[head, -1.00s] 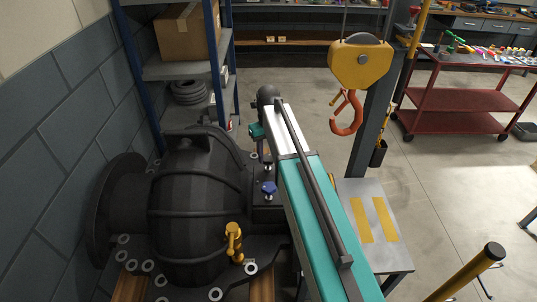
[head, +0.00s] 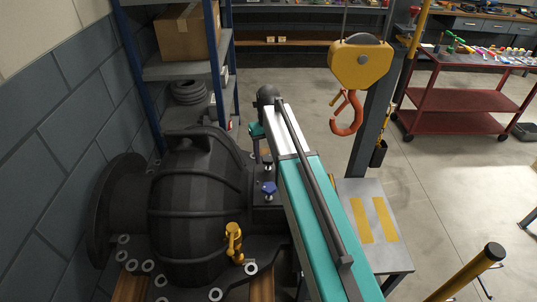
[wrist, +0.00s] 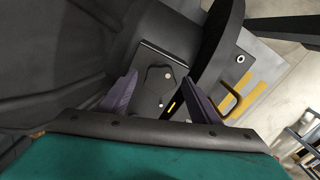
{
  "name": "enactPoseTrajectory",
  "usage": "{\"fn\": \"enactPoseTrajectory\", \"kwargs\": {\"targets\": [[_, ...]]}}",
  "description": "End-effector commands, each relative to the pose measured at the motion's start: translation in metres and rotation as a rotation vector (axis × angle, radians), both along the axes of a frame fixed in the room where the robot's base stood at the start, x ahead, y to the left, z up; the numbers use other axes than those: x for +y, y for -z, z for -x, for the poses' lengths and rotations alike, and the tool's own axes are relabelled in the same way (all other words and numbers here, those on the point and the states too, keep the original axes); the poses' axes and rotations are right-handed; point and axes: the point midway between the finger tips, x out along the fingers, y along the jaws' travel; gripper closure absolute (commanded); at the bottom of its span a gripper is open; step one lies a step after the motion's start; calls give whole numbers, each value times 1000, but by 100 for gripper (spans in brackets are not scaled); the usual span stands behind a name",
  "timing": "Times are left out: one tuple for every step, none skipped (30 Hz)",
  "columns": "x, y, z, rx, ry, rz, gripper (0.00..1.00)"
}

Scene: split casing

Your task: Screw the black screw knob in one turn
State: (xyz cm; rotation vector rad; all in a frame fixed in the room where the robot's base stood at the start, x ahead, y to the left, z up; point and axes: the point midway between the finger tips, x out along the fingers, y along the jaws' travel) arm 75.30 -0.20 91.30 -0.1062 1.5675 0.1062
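In the wrist view, a dark lobed knob (wrist: 157,80), which looks like the black screw knob, sits on a flat dark plate between and beyond my fingers. My gripper (wrist: 160,80) is open, its two purple fingers apart on either side of the knob with nothing held. I cannot tell how far the fingertips are from the knob. In the head view my gripper (head: 257,131) is small and partly hidden by my arm, above the casing's right side.
The dark round casing (head: 195,205) stands left of my arm, with a yellow valve (head: 234,242) in front. A crane hook (head: 346,113) hangs to the right. A grey platform with yellow stripes (head: 398,235) lies right of my arm. Open floor is beyond.

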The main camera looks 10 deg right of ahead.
Motion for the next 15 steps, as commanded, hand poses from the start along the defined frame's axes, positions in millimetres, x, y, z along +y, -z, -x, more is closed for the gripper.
{"fn": "enactPoseTrajectory", "kwargs": {"targets": [[0, 0, 0, 0, 0, 0, 43], [0, 0, 0, 0, 0, 0, 43], [0, 0, 0, 0, 0, 0, 43], [0, 0, 0, 0, 0, 0, 43], [0, 0, 0, 0, 0, 0, 43], [0, -1, 0, 0, 0, 0, 43], [0, -1, 0, 0, 0, 0, 43], [0, -2, 0, 0, 0, 0, 43], [0, -4, 0, 0, 0, 0, 43], [0, -5, 0, -1, 0, 0, 43], [0, -7, 0, -1, 0, 0, 43], [0, -9, 0, 0, 0, 0, 43], [0, -11, 0, 0, 0, 0, 43], [0, -13, 0, 0, 0, 0, 43], [0, -16, -1, -1, 0, 0, 43]]}}
